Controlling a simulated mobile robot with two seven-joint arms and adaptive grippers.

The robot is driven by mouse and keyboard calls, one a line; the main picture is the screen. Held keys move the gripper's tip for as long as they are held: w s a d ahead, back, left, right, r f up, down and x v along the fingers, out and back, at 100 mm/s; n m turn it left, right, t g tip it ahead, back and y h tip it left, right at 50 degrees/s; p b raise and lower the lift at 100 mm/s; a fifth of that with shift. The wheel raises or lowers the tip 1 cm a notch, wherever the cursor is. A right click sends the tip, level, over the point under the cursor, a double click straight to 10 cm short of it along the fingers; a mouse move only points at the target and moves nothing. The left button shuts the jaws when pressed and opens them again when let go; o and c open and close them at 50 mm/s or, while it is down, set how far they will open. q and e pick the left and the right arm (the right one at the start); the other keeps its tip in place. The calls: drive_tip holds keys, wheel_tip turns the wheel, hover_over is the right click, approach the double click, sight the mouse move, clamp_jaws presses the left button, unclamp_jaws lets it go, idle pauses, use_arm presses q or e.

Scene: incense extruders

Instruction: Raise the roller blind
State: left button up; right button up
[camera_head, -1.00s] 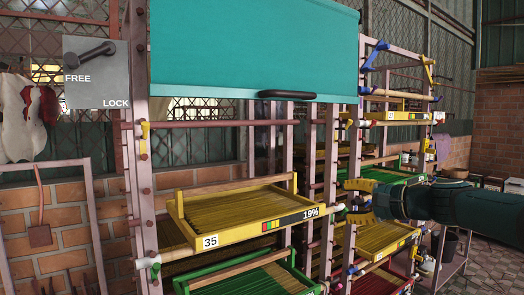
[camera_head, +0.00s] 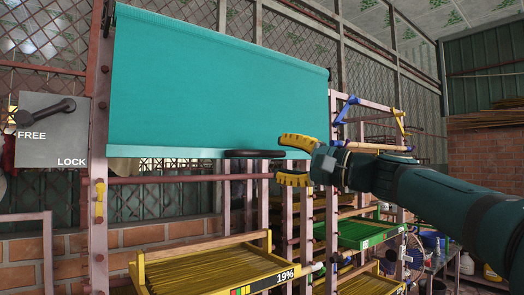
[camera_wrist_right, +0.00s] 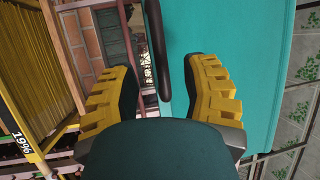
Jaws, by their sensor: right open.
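The teal roller blind (camera_head: 215,85) hangs partly down in front of the rack, with a pale bar along its bottom edge. A dark oval handle (camera_head: 243,154) sits at that edge, right of its middle. My right gripper (camera_head: 282,160) is open, its yellow fingers above and below the handle's right end in the head view. In the right wrist view the handle (camera_wrist_right: 158,45) lies between the open fingers, with clear gaps on both sides. The lever (camera_head: 48,112) on the grey FREE/LOCK plate (camera_head: 50,140) points toward FREE. My left gripper is not in view.
Below the blind, a yellow tray of sticks (camera_head: 215,270) marked 19% juts from the rack. A green tray (camera_head: 360,234) and blue and yellow brackets (camera_head: 345,108) are on the rack behind my right arm. A brick wall (camera_head: 480,160) stands far right.

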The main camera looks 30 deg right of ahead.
sight(266, 154)
drive_tip(key=shift+p+x, duration=0.55)
drive_tip(key=shift+x, duration=2.15)
clamp_jaws()
